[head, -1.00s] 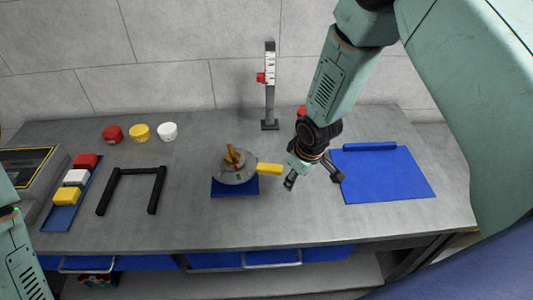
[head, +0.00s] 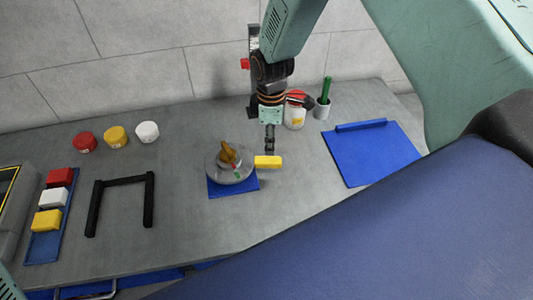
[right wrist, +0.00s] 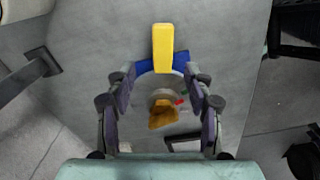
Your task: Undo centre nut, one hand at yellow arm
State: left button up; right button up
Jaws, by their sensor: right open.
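The grey round hub (head: 214,170) sits over a blue base (head: 235,189) on the bench. A golden-brown winged centre nut (head: 228,152) stands on top of it. The yellow arm (head: 268,163) sticks out from the hub's right side. My right gripper (head: 270,148) points down just behind and above the yellow arm. In the right wrist view its fingers (right wrist: 159,76) are spread and empty, with the yellow arm (right wrist: 163,45) beyond the fingertips and the nut (right wrist: 163,117) seen between the fingers. I see no contact. My left gripper is out of view.
A black U-shaped frame (head: 124,181) and a blue tray (head: 42,248) with coloured blocks lie left. Red, yellow and white tubs (head: 116,137) stand behind.

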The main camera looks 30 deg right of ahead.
aim_at(273, 160)
jog(key=shift+s+d+f, duration=0.15)
jog(key=shift+s+d, duration=0.05)
jog(key=shift+s, duration=0.1)
jog(key=f, duration=0.3)
jog(key=shift+s+d+f, duration=0.1)
jog(key=shift+s+d, duration=0.15)
jog(key=shift+s, duration=0.15)
jog(key=f, duration=0.2)
jog(key=w+f, duration=0.1)
jog(key=f, duration=0.1)
jog(key=shift+a+p, duration=0.3)
jog(key=shift+s+d, duration=0.2)
jog(key=shift+s, duration=0.15)
jog(key=shift+w+a+f, duration=0.15)
jog(key=shift+w+a, duration=0.05)
jog(key=shift+w, duration=0.1)
jog(key=c, duration=0.4)
jog(key=shift+s+d, duration=0.1)
grip_shut()
